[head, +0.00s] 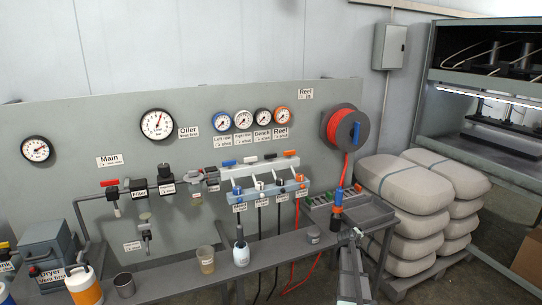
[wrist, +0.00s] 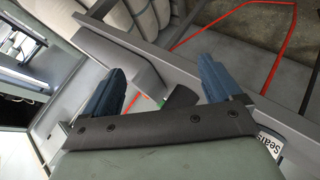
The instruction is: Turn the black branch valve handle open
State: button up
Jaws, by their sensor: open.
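The black branch valve handle (head: 271,156) is in the head view, in the row of branch valves on the grey panel, between the white handle (head: 252,160) and the orange handle (head: 291,153). It is small, so its exact angle is hard to tell. My gripper (wrist: 163,66) shows in the wrist view with two blue fingers spread wide and nothing held between them. A dark object (wrist: 180,98) lies beyond the fingers.
A blue handle (head: 237,190) is at the row's left. Gauges (head: 241,119) sit above, and a red hose reel (head: 344,129) to the right. Stacked sacks (head: 402,185) stand right.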

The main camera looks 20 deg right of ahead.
jog(key=w+d+r+m+t, duration=0.2)
jog(key=d+r+m, duration=0.3)
jog(key=r, duration=1.1)
jog(key=w+d+r+m+t+h, duration=0.15)
jog(key=d+r+m, duration=0.35)
jog(key=r, duration=1.2)
jog(key=w+d+r+m+t, duration=0.2)
jog(key=d+r+m+t, duration=0.3)
jog(key=r, duration=1.1)
jog(key=n+g+y, duration=1)
jog(key=n+g, duration=0.1)
jog(key=n, duration=0.3)
send_near(271, 154)
jog(key=shift+t, duration=0.35)
jog(key=x, duration=0.9)
jog(key=shift+s, duration=0.1)
jog(key=c, duration=1.1)
